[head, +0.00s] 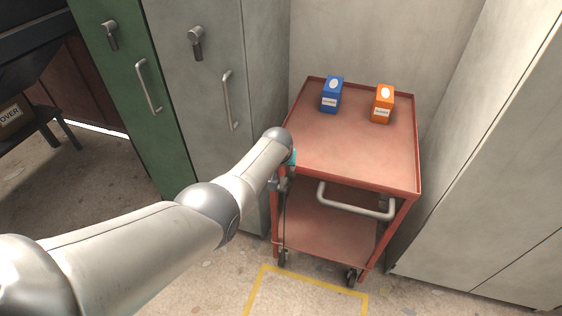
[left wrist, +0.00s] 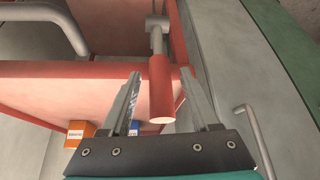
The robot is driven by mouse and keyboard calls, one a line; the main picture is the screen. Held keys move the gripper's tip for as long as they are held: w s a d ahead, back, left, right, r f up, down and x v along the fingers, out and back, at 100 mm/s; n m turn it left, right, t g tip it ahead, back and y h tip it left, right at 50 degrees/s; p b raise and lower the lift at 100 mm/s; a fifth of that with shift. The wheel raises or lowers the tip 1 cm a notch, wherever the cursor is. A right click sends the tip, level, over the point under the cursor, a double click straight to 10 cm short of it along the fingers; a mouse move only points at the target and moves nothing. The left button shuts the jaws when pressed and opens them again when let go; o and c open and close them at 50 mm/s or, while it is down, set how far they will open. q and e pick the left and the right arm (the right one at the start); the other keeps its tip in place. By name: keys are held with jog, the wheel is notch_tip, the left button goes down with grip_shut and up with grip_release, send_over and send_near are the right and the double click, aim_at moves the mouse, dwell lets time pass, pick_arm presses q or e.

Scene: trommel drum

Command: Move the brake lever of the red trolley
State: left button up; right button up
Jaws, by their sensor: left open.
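The red trolley (head: 350,155) stands against the back wall, with a grey push handle (head: 355,205) on its front. In the left wrist view, the brake lever (left wrist: 161,92) is a grey rod with a red cylindrical grip, mounted on the trolley frame. My left gripper (left wrist: 160,78) is open, with one finger on each side of the red grip and visible gaps between. In the head view my left gripper (head: 283,184) is at the trolley's front left corner, partly hidden by my arm. I cannot make out the lever clearly there. My right gripper is not in view.
A blue box (head: 332,94) and an orange box (head: 382,104) stand on the trolley's top shelf. Grey cabinets (head: 205,90) and a green one (head: 118,60) stand close on the left. A pale cabinet (head: 480,170) is on the right. Yellow floor tape (head: 300,275) lies in front.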

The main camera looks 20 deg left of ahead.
pick_arm(q)
jog(key=shift+s+r+p, duration=0.25)
jog(key=shift+r+p, duration=0.4)
jog(key=p+v, duration=0.7)
jog(key=v, duration=0.6)
jog(key=shift+s+r, duration=0.2)
jog(key=shift+r, duration=0.15)
jog(key=s+f+m+g+b, duration=0.1)
jog(key=s+f+b, duration=0.2)
jog(key=s+f, duration=0.55)
jog(key=s+f+m+g+b, duration=0.1)
jog(key=s+f+b, duration=0.25)
jog(key=f, duration=1.05)
jog(key=s+f+g+b, duration=0.1)
jog(key=s+f+b, duration=0.2)
jog(key=s+f, duration=0.6)
jog(key=s+a+f+m+g+b, duration=0.1)
jog(key=s+f+b, duration=0.2)
jog(key=s+f, duration=0.7)
jog(key=s+a+f+m+g+h+b, duration=0.1)
jog(key=s+f+b, duration=0.3)
jog(key=s+f, duration=0.6)
jog(key=s+a, duration=0.1)
jog(key=s, duration=0.7)
jog(key=shift+a, duration=0.2)
